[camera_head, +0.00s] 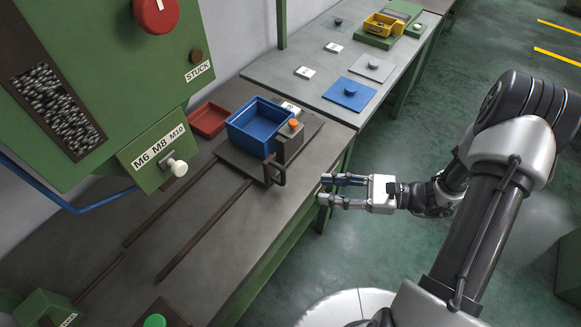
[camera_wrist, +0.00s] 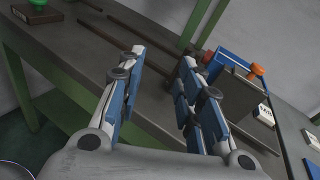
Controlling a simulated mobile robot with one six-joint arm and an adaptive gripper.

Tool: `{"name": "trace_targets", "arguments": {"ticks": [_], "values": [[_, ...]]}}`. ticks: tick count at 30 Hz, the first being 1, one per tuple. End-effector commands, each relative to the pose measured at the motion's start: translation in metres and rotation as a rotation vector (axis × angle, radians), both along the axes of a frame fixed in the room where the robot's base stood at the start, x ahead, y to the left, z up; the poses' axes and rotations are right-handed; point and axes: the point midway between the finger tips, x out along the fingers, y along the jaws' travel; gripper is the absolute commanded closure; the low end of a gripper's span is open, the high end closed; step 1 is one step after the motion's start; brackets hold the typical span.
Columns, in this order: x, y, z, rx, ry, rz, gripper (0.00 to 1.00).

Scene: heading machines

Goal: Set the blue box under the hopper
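The blue box (camera_head: 233,133) is open-topped, looks empty and sits on a dark sliding plate (camera_head: 236,160) at the far end of two rails. A dark upright handle (camera_head: 279,172) stands at the plate's near edge. The green hopper (camera_head: 100,40) at upper left has a window of metal parts and a lower block labelled M6 M8 M10 (camera_head: 155,150). The box is to the right of that block. My gripper (camera_head: 324,189) is open and empty, right of the handle and apart from it.
A block with an orange button (camera_head: 294,124) stands beside the box. A red tray (camera_head: 208,120) lies behind it. The rails (camera_head: 205,233) run toward the front left. A green button (camera_head: 155,320) is at the near edge. A farther table holds a yellow bin (camera_head: 381,24).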

Motion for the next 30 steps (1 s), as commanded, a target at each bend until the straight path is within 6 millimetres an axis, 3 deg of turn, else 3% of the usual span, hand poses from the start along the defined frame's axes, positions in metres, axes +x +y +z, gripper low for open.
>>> {"name": "trace_targets", "arguments": {"ticks": [1,4,11,17,30], "values": [[0.004,-0.007,-0.016,0.049,0.032,-0.062,0.67],[0.011,-0.017,-0.035,0.114,0.067,-0.152,0.67],[0.017,-0.023,-0.052,0.168,0.096,-0.229,0.67],[0.028,0.002,-0.053,0.167,0.097,-0.224,0.67],[0.071,0.088,-0.053,0.165,0.095,-0.221,0.67]]}}
